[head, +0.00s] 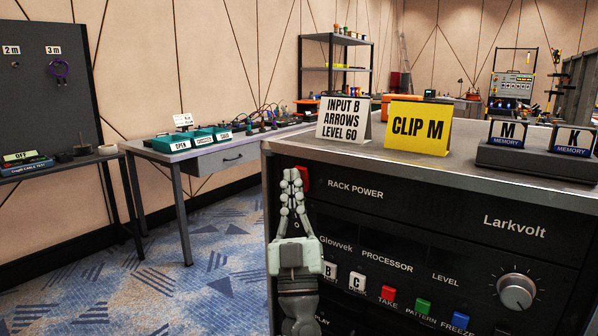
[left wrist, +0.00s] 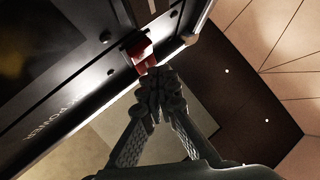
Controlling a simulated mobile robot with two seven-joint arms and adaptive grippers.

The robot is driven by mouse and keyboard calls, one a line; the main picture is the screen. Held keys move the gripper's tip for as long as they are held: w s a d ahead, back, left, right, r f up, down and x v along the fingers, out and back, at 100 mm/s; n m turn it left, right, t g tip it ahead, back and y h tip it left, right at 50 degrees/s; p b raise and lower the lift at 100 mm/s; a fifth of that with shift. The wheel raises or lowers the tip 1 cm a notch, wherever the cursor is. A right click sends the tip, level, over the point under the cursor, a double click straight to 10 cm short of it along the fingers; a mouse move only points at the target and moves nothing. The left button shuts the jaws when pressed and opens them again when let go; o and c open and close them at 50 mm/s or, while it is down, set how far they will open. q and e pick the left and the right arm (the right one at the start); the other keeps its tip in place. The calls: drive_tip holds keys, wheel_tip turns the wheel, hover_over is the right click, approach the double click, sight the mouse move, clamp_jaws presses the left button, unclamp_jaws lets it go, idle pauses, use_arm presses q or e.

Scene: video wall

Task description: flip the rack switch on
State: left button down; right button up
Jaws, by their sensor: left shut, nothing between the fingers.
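The rack switch is a red rocker (head: 303,178) at the top left of the black rack front, left of the RACK POWER label. My left gripper (head: 292,174) is shut and empty, pointing up, with its fingertips at the left side of the switch in the head view. In the left wrist view the red switch (left wrist: 142,52) is just beyond the closed fingertips (left wrist: 155,78). The tips look very close to it or touching; I cannot tell which. The fingers partly cover the switch, and its on or off position is not clear. My right gripper is not in view.
The rack front also has Glowvek buttons (head: 388,294) and a round level knob (head: 516,291). On the rack top stand a white INPUT B sign (head: 344,118), a yellow CLIP M sign (head: 419,127) and memory blocks (head: 507,133). Carpet is clear left of the rack.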

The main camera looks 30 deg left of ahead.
use_arm(q)
drive_tip(key=shift+w+r, duration=0.1)
drive_tip(key=shift+w, duration=0.2)
drive_tip(key=shift+s, duration=0.15)
idle(0.5)
drive_tip(key=shift+s+f+p, duration=0.25)
drive_tip(key=shift+s+p, duration=0.15)
drive_tip(key=shift+s, duration=0.3)
drive_tip(key=shift+s+a+f, duration=0.1)
drive_tip(key=shift+s+f, duration=0.15)
drive_tip(key=shift+s, duration=0.55)
drive_tip(key=shift+s+a+f, duration=0.1)
drive_tip(key=shift+s+f, duration=0.2)
drive_tip(key=shift+s, duration=0.45)
drive_tip(key=shift+s+a+f, duration=0.1)
drive_tip(key=shift+s+f, duration=0.15)
drive_tip(key=shift+s, duration=0.55)
